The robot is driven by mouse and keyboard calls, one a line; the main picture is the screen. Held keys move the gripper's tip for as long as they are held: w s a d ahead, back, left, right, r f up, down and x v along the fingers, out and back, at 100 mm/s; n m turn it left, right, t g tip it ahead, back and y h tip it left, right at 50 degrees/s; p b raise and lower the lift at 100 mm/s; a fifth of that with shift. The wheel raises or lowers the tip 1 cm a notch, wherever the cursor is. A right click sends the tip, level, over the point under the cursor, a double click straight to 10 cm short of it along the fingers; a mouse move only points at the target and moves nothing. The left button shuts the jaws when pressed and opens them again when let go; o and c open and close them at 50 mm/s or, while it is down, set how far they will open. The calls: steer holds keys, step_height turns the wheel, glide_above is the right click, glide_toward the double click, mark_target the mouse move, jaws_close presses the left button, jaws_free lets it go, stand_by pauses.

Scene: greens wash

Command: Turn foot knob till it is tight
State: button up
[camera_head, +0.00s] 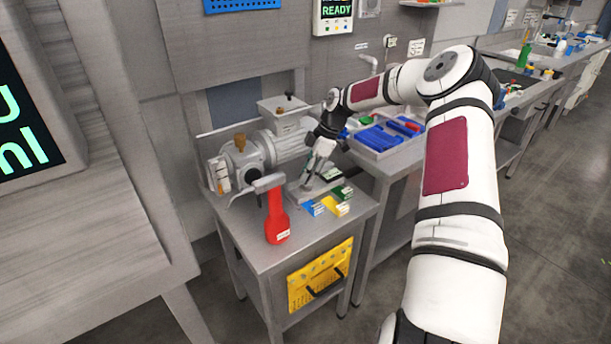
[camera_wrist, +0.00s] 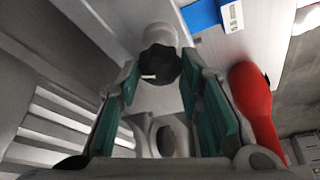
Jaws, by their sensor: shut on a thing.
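The foot knob (camera_wrist: 160,64) is a black lobed knob with a white mark, on a pale round boss in the wrist view. My gripper (camera_wrist: 158,82) has its teal-padded fingers on either side of the knob and is shut on it. In the head view my gripper (camera_head: 314,172) points down beside the grey motor-driven machine (camera_head: 280,148), above a grey plate on the bench. The knob cannot be made out there, as my gripper covers that spot. How tight the knob is cannot be told.
A tray of blue parts (camera_head: 377,138) stands on the neighbouring bench.

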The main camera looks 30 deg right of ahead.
steer(key=shift+d+n+g+b, duration=0.1)
steer(key=shift+n+g+b, duration=0.2)
steer(key=shift+n+b, duration=0.35)
steer(key=shift+n, duration=0.35)
steer(key=o, duration=1.2)
steer(key=shift+c, duration=0.2)
steer(key=v, duration=1.2)
steer(key=shift+w, duration=0.1)
